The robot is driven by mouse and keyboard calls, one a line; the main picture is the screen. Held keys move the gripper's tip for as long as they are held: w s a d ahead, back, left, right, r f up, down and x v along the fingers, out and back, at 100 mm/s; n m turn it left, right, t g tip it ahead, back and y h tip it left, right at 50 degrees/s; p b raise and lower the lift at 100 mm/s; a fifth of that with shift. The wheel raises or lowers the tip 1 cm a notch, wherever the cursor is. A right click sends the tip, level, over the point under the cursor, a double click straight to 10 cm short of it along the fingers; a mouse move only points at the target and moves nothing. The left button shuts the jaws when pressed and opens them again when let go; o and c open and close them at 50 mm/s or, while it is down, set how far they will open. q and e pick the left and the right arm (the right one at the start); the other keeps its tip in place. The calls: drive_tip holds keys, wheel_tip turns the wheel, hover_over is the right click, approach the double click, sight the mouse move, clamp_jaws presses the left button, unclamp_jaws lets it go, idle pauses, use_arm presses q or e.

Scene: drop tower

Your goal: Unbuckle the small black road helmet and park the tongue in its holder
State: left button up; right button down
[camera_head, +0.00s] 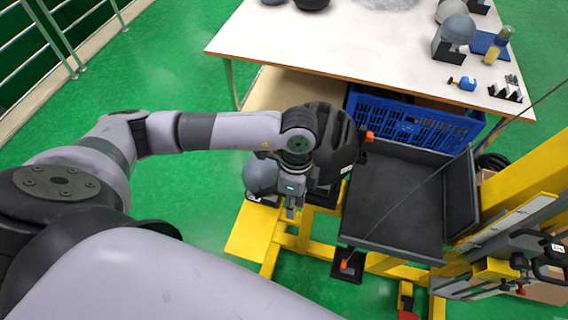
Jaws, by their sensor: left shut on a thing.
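The black helmet (340,138) is in the middle of the head view, partly hidden behind my left arm. A grey headform (261,176) shows just left of it, above the yellow frame. My left gripper (291,212) points down beside the headform, below the helmet's front edge. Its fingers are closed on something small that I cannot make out. The strap, the buckle and the tongue are too small or hidden to tell. I cannot pick out the tongue holder. My right gripper is out of view.
A black tray (397,232) stands right of the helmet, by a yellow frame (250,232) and a yellow column (540,170). Behind are a blue crate (417,128) and a white table (330,45) with helmets and small parts. Green floor on the left is clear.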

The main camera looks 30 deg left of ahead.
use_arm(q)
drive_tip(key=shift+w+d, duration=0.2)
drive_tip(key=shift+d, duration=0.6)
drive_tip(key=shift+w+d, duration=0.25)
drive_tip(key=shift+d, duration=0.55)
drive_tip(key=shift+w+d, duration=0.2)
drive_tip(key=shift+d, duration=0.6)
drive_tip(key=shift+w+d+r+b, duration=0.65)
drive_tip(key=shift+w+d+b, duration=0.7)
drive_tip(key=shift+w+d, duration=3.35)
drive_tip(key=w+r+b, duration=0.1)
drive_tip(key=w+r, duration=0.6)
drive_tip(key=w, duration=0.2)
drive_tip(key=shift+w+d, duration=0.3)
drive_tip(key=shift+w, duration=0.1)
drive_tip(key=shift+a, duration=0.1)
drive_tip(key=w+a, duration=0.2)
drive_tip(key=a, duration=0.4)
drive_tip(key=shift+w+r, duration=0.25)
drive_tip(key=shift+w, duration=0.05)
drive_tip(key=shift+f, duration=0.3)
